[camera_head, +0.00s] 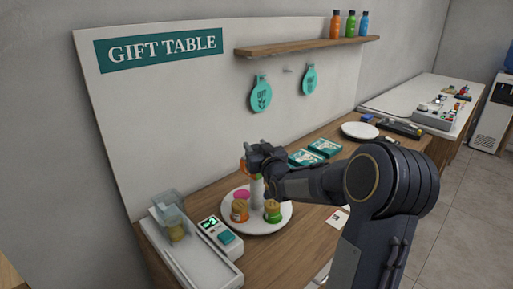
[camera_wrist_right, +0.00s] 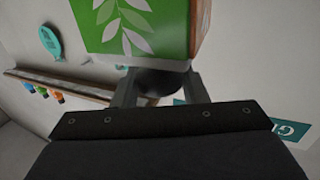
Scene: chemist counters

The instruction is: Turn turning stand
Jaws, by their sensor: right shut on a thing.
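The turning stand (camera_head: 279,223) is a round white disc on the wooden counter, with a pale upright post (camera_head: 257,190) near its middle. An orange jar (camera_head: 239,211) and a green jar (camera_head: 272,211), both with tan lids, stand on its front part; a pink item (camera_head: 242,195) lies behind. My right gripper (camera_head: 257,162) is at the top of the post. In the right wrist view, its jaws (camera_wrist_right: 160,85) are closed around a dark rounded piece, apparently the post's knob. A green panel with white leaves (camera_wrist_right: 140,25) fills the top there. My left gripper is out of view.
A white tray with a clear container (camera_head: 172,222) and a scale with a green display (camera_head: 220,238) stand close left of the stand. Teal boxes (camera_head: 312,153) and a white plate (camera_head: 360,130) lie further right. A wall shelf (camera_head: 305,46) holds bottles.

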